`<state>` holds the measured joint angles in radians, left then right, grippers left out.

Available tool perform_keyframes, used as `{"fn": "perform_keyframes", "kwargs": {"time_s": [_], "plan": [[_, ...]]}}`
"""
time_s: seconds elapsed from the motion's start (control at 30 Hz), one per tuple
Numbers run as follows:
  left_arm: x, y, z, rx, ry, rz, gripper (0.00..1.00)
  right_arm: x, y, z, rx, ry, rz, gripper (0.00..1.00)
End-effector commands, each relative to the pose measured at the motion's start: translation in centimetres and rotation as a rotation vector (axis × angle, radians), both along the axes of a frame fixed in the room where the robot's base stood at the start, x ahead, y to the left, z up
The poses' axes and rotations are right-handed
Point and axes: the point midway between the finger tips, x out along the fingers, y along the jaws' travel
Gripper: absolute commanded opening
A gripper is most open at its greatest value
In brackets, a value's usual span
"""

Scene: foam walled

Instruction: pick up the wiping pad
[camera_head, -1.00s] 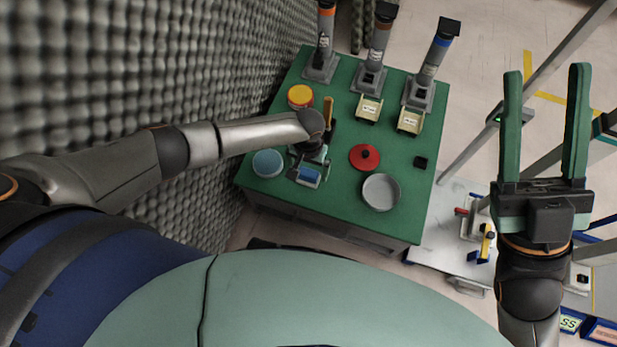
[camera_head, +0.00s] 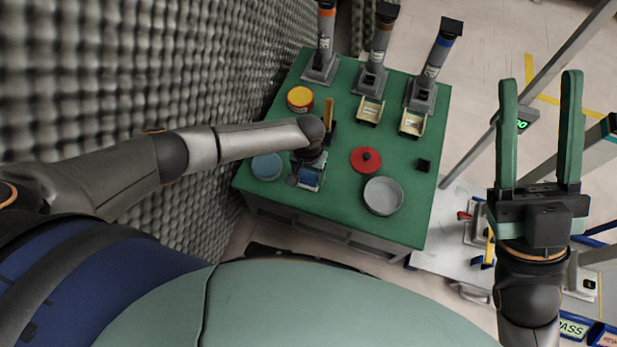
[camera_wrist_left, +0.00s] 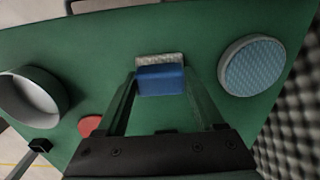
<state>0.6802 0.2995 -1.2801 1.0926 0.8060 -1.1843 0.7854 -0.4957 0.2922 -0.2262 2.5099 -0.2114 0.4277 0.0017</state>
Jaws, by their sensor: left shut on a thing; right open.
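The wiping pad (camera_head: 309,178) has a blue block on top and a pale, textured underside. It is at the front left part of the green table. In the left wrist view the wiping pad (camera_wrist_left: 160,80) is between the fingers of my left gripper (camera_wrist_left: 162,90), which is shut on its blue part. The left gripper (camera_head: 308,172) is partly hidden by its own wrist in the head view. I cannot tell whether the pad touches the table. My right gripper (camera_head: 540,130) is open and empty, out to the right of the table.
Several dispensers stand at the back. A foam wall (camera_head: 200,60) borders the left.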

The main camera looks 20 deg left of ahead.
Motion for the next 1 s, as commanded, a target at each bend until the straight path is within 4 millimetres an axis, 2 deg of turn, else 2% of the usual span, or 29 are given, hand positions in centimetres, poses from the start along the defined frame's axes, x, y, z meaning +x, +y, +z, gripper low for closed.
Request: {"fn": "perform_keyframes", "kwargs": {"time_s": [0.03,0.3,0.67,0.83,1.0], "plan": [[0.0,0.0,0.0,0.000,0.000,0.000,0.44,0.0,0.0,0.0,0.000,0.000,0.000,0.50],[0.0,0.0,0.0,0.000,0.000,0.000,0.14,0.0,0.0,0.0,0.000,0.000,0.000,0.50],[0.0,0.0,0.4,0.000,0.000,0.000,0.14,0.0,0.0,0.4,-0.003,-0.001,-0.001,0.50],[0.0,0.0,1.6,0.000,0.000,0.000,0.14,-0.1,0.1,1.7,-0.014,-0.010,-0.007,0.50],[0.0,0.0,3.8,0.000,0.000,0.001,0.14,-0.2,0.0,4.1,-0.033,-0.029,-0.025,0.50]]}}
